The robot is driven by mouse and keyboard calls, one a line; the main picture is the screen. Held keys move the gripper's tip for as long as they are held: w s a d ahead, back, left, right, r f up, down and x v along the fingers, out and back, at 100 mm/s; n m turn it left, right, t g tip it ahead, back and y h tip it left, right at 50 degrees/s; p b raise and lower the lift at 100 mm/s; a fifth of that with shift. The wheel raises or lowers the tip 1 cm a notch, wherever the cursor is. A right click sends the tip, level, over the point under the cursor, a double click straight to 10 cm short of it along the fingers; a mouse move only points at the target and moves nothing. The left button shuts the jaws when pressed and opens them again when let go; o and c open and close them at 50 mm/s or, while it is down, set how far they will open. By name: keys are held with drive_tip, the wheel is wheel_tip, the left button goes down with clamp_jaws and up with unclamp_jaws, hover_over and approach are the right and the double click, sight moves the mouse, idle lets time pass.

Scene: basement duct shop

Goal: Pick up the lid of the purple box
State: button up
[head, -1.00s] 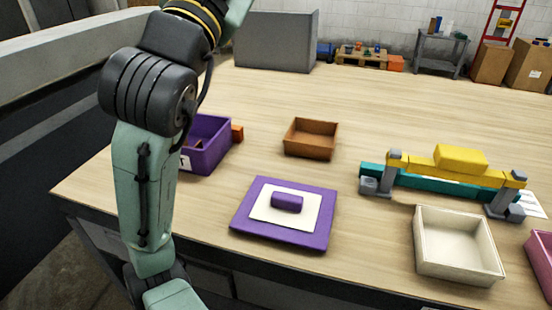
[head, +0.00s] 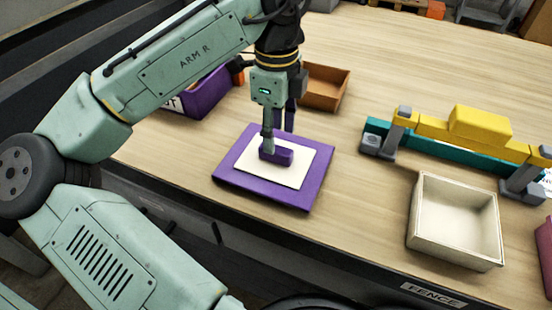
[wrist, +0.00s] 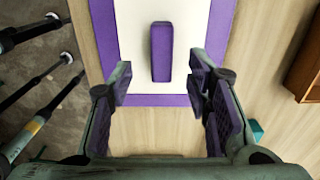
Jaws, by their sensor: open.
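The lid (head: 230,170) of the purple box lies flat on the table, purple with a white middle panel and a raised purple handle block (head: 284,157). My gripper (head: 276,145) points down at the handle in the head view, and its near finger overlaps the handle there. In the wrist view my gripper (wrist: 169,82) is open, and the handle (wrist: 162,52) lies ahead, between the lines of the two fingers, with nothing between the pads. The purple box (head: 206,94) stands farther left, partly hidden behind my arm.
A brown open tray (head: 328,88) stands just behind the lid. To the right are a cream open box (head: 455,225), a teal and yellow structure on grey supports (head: 470,133), and a pink box (head: 545,255) at the edge. Bare table lies between lid and cream box.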

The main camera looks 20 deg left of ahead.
sight(276, 148)
drive_tip(key=shift+w+a+f+p, duration=0.1)
drive_tip(key=shift+f+p, duration=0.3)
drive_tip(key=shift+f, duration=2.4)
drive_tip(key=shift+c, duration=0.2)
clamp_jaws()
